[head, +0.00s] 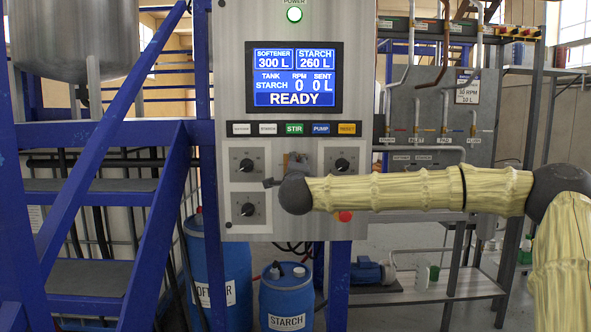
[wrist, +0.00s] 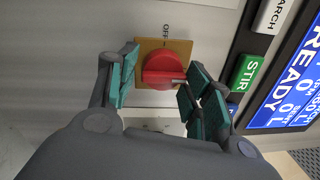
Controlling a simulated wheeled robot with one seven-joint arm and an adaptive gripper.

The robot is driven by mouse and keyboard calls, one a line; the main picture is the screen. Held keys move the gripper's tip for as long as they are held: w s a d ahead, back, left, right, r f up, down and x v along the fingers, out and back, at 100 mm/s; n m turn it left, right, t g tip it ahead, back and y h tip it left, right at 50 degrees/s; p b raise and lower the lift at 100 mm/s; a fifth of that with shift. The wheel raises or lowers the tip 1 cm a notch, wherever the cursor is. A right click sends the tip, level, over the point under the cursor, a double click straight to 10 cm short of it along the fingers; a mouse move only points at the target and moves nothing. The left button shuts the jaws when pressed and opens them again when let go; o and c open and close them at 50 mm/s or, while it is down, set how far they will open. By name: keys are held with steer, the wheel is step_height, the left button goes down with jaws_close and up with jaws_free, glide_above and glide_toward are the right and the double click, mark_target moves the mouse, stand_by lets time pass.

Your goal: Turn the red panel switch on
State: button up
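The red panel switch (wrist: 160,66) is a round red knob on an orange-yellow plate (wrist: 178,46), marked OFF at its upper edge in the wrist view. A pale line on the knob points to the right in that view. My gripper (wrist: 162,76) is open, with one teal-padded finger on each side of the knob. A gap shows between the left finger and the knob; the right finger is close, and I cannot tell whether it touches. In the head view my gripper (head: 272,183) is at the panel, and the switch is mostly hidden by my arm's end.
The grey control panel (head: 228,100) carries a blue READY display (head: 293,78), a row of coloured labels and several black dials (head: 246,166). A red button (head: 344,216) sits below my arm. Blue stairs (head: 100,190) stand left; pipes and a shelf stand right.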

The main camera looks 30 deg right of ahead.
steer(key=shift+o, duration=0.6)
steer(key=shift+d+f, duration=0.1)
steer(key=shift+d, duration=0.05)
steer(key=r+v, duration=0.1)
steer(key=v, duration=1.1)
steer(key=shift+f, duration=0.45)
